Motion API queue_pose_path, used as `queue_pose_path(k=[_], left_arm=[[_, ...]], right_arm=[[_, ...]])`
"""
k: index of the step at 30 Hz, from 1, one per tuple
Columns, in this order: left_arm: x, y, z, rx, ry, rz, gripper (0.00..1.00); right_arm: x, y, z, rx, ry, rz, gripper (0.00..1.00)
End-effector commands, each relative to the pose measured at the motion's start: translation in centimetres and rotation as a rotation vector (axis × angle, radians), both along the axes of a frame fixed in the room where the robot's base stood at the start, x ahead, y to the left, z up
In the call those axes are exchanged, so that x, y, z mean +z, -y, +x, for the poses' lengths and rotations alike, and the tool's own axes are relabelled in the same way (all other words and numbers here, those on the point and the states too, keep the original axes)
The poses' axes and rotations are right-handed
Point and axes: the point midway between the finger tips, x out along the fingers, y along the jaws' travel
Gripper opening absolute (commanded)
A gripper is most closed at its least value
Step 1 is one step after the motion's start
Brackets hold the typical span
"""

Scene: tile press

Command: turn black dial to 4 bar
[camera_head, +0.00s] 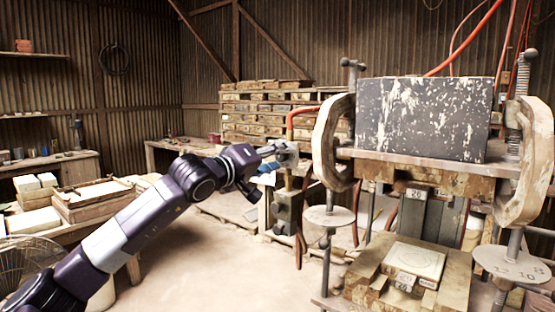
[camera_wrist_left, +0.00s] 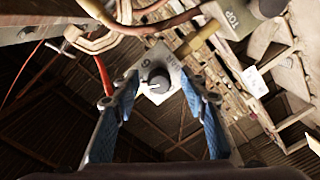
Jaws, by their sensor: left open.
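The black dial (camera_wrist_left: 158,82) shows in the left wrist view, round and dark, on a pale plate (camera_wrist_left: 150,62) with a "6" and part of a "BAR" marking. Where its pointer stands against the scale is too small to tell. My left gripper (camera_wrist_left: 160,92) is open, its blue-padded fingers to the left and right of the dial in that view, with gaps between pads and dial. In the head view my left gripper (camera_head: 264,172) is at the grey regulator fitting (camera_head: 287,154), left of the press; the dial face is hidden there. My right gripper is not seen.
A tile (camera_head: 414,261) lies on the lower press bed. Stacked wooden boards (camera_head: 265,110) stand behind.

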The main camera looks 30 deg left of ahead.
Motion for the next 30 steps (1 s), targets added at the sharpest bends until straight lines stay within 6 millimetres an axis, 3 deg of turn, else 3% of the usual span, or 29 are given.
queue_pose_path(k=[8, 18, 30], left_arm=[[0.1, -0.3, -1.1, 0.003, 0.003, 0.003, 0.40], [0.1, -0.5, -6.1, 0.004, -0.001, 0.007, 0.40], [0.4, -0.8, -10.3, 0.004, 0.003, 0.006, 0.40]], right_arm=[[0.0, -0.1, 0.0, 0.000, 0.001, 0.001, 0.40], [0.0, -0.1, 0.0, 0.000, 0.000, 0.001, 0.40], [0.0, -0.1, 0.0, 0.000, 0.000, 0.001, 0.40]])
